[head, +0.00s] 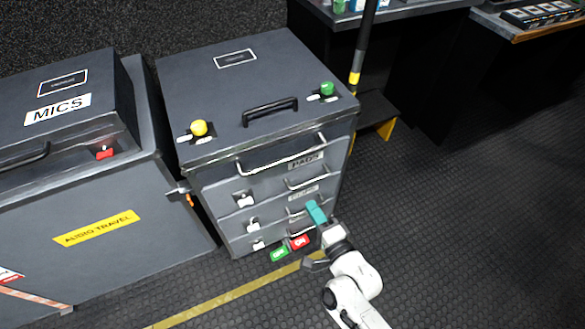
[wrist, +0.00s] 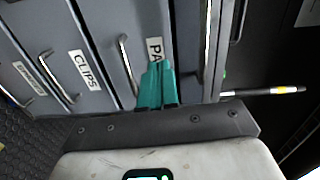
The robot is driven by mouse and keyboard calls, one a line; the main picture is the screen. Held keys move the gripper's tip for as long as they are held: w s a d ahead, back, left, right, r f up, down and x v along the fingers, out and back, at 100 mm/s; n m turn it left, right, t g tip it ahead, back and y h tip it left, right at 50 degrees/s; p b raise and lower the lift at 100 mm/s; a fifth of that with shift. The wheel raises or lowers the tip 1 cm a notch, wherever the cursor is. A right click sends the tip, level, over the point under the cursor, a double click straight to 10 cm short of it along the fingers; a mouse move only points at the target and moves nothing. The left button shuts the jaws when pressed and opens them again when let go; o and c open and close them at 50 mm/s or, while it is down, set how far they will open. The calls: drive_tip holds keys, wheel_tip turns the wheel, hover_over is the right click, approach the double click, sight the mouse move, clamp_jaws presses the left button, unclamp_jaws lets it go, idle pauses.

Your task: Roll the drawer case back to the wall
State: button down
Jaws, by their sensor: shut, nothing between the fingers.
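The drawer case (head: 222,200) is a grey case with several stacked drawers and metal pull handles. It stands right of the audio travel case. A long metal bar handle (head: 285,156) runs across its upper front, and a black handle (head: 270,110) is on its top. A yellow knob (head: 199,128) and a green knob (head: 327,88) are on the top corners. In the wrist view, its drawer fronts (wrist: 92,18) carry labels such as CLIPS. My gripper (head: 315,211) has teal fingers, shut and empty, in front of the drawers. It also shows in the wrist view (wrist: 158,75); contact cannot be told.
The audio travel case (head: 120,262) stands close on the left with a MICS box on it. Green and red tags (head: 289,247) show low at the case front. A yellow floor line (head: 225,298) crosses the front. A pole (head: 361,50) and desk stand behind right. Floor at right is clear.

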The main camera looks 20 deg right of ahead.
drive_tip(key=shift+m+h, duration=0.3)
drive_tip(key=shift+m, duration=0.1)
drive_tip(key=w+b, duration=0.2)
drive_tip(key=w, duration=1.2)
drive_tip(key=shift+d, duration=0.2)
drive_tip(key=shift+w, duration=0.2)
